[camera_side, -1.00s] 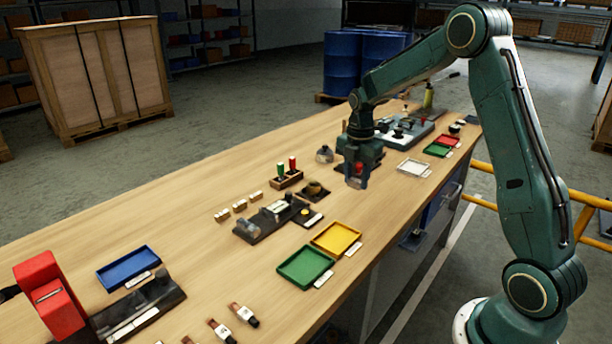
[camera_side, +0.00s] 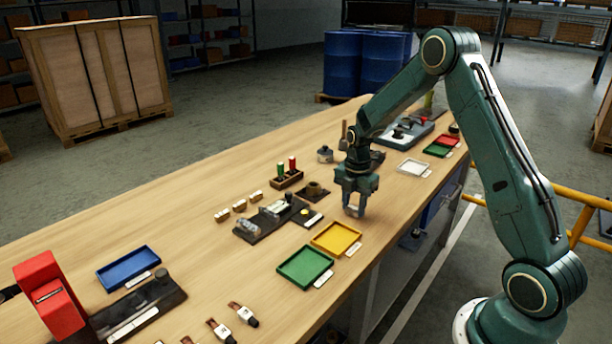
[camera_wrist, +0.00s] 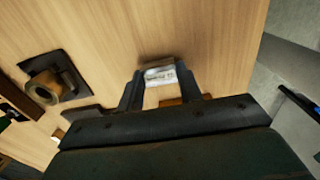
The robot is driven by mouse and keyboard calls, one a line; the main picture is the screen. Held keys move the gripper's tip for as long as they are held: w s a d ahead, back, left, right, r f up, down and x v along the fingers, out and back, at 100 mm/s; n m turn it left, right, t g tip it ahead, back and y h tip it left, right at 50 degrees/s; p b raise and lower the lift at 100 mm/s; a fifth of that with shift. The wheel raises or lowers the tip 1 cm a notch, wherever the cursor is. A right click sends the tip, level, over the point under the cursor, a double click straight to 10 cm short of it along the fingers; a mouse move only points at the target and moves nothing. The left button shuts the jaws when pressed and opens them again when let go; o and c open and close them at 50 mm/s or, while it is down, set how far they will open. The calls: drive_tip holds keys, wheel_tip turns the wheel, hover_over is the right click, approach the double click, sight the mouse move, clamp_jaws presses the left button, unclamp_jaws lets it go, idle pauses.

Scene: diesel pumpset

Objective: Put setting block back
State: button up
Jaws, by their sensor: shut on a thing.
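My gripper (camera_side: 354,208) is low over the wooden bench, near its right edge and behind the yellow tray. In the wrist view my gripper (camera_wrist: 160,84) is shut on a small block (camera_wrist: 160,73) with a pale, marked face, which appears to be the setting block. The marking is too blurred to read. In the side view the block is hard to make out between the fingers. I cannot tell whether it touches the bench.
A dark plate with a brass ring (camera_side: 313,191) lies left of my gripper. Near it stand a holder with red and green pieces (camera_side: 287,180) and a dark fixture (camera_side: 262,225). A yellow tray (camera_side: 336,238) and green tray (camera_side: 305,266) lie in front.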

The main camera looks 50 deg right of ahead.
sight(354, 208)
drive_tip(key=shift+f, duration=0.2)
drive_tip(key=shift+f, duration=0.2)
drive_tip(key=o, duration=1.2)
drive_tip(key=shift+c, duration=0.2)
drive_tip(key=shift+r, duration=0.15)
wheel_tip(354, 208, up, 12)
